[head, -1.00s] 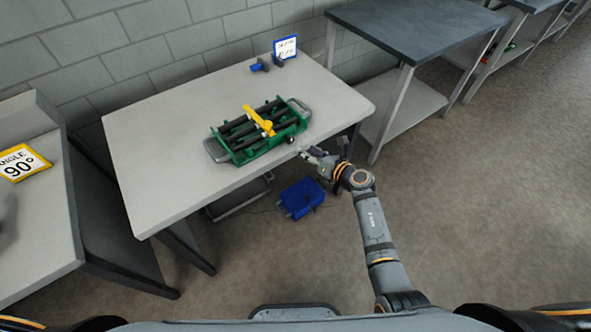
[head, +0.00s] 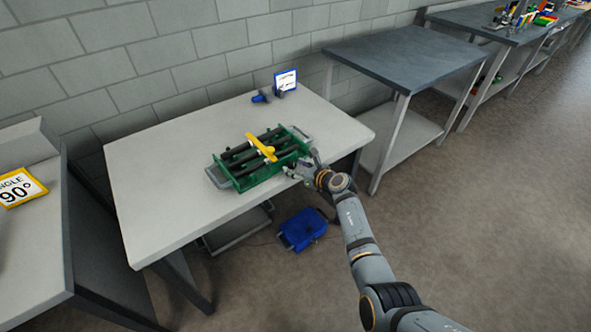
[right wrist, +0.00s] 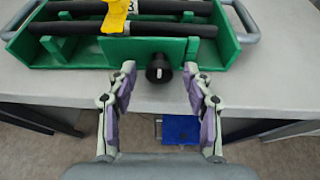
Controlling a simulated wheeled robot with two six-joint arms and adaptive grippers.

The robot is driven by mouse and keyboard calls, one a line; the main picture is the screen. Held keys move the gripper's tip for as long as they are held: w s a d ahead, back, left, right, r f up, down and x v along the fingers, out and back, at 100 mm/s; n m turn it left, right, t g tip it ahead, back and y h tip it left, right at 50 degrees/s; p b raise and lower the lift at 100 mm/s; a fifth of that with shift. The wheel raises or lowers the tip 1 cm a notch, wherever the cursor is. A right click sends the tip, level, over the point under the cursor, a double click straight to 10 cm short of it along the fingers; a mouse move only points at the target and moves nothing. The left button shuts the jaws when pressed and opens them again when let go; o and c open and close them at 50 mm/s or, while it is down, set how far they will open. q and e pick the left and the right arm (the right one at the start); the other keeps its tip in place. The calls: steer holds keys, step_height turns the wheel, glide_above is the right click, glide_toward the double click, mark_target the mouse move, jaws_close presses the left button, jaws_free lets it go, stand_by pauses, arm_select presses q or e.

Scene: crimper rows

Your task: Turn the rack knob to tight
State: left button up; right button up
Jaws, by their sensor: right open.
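The green rack (head: 250,172) sits on the light table and holds dark rods, with a yellow clamp bar (head: 262,148) across them. In the right wrist view the rack's near green wall (right wrist: 100,52) carries a round black knob (right wrist: 158,68). My right gripper (head: 296,171) is at the rack's near right side. In the right wrist view its two fingers (right wrist: 160,88) are spread wide, one on each side of the knob and apart from it. In the head view the gripper hides the knob. The yellow bar (right wrist: 114,14) also shows at the top of the wrist view. My left gripper is out of view.
The light table (head: 160,190) has free room left of the rack. A small sign (head: 285,80) and a blue item (head: 262,97) stand at its back. A blue box (head: 302,230) is on the floor below. A dark-topped table (head: 400,55) stands to the right.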

steer(key=shift+w+a+f, duration=0.1)
steer(key=shift+w+a, duration=0.1)
jaws_close()
stand_by(0.3)
